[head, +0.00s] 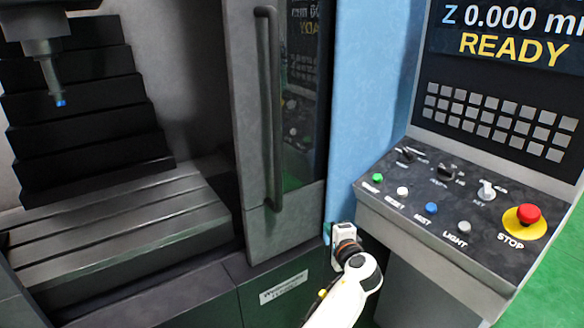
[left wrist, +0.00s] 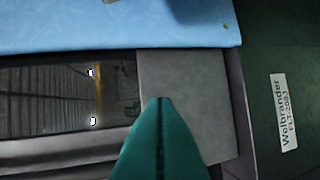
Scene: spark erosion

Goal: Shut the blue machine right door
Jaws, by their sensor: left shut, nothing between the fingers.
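The right door (head: 243,130) is a grey panel with a dark glass window (head: 302,90) and a long vertical bar handle (head: 270,110). It stands at the right side of the machine opening, against the blue panel (head: 365,80); the opening left of it is uncovered. My left gripper (head: 327,233) is at the door's lower right edge, by the blue panel. In the left wrist view its teal fingers (left wrist: 160,112) are together and empty, over the door's grey lower part (left wrist: 190,85). Contact cannot be told. My right gripper is not in view.
Inside the opening are a slotted table (head: 120,225) and a spindle (head: 52,75) with a blue tip. A control panel (head: 450,205) with buttons and a red stop knob (head: 528,213) juts out right of my gripper. A label (head: 283,287) is on the dark base below.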

